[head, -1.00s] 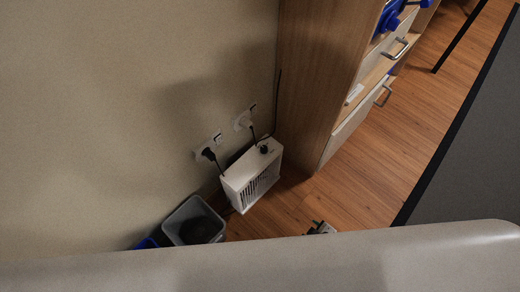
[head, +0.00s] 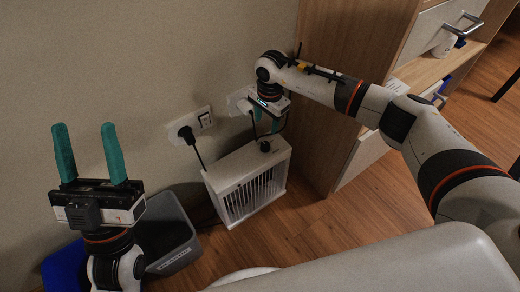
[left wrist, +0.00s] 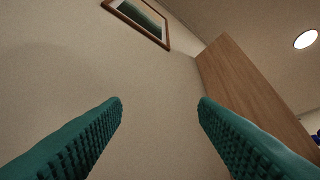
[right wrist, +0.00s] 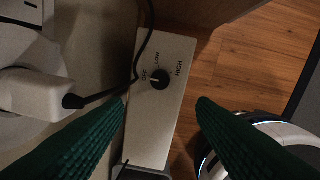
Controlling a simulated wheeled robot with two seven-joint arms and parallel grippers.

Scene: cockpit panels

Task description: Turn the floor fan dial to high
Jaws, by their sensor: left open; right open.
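The white floor fan (head: 246,182) stands on the floor against the wall, its slatted grille facing out. Its black dial (head: 265,146) sits on the top face. In the right wrist view the dial (right wrist: 160,79) lies among the labels OFF, LOW and HIGH, and its light mark appears to face OFF. My right gripper (head: 267,122) is open, pointing down above the dial, with the dial between and slightly beyond its green fingertips in the right wrist view; no contact shows. My left gripper (head: 84,130) is open and empty, pointing up, left of the fan.
Wall sockets (head: 189,128) with plugged black cords are behind the fan, and one cord crosses near the dial. A grey bin (head: 172,262) stands left of the fan. A wooden cabinet (head: 345,40) rises close on the right.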

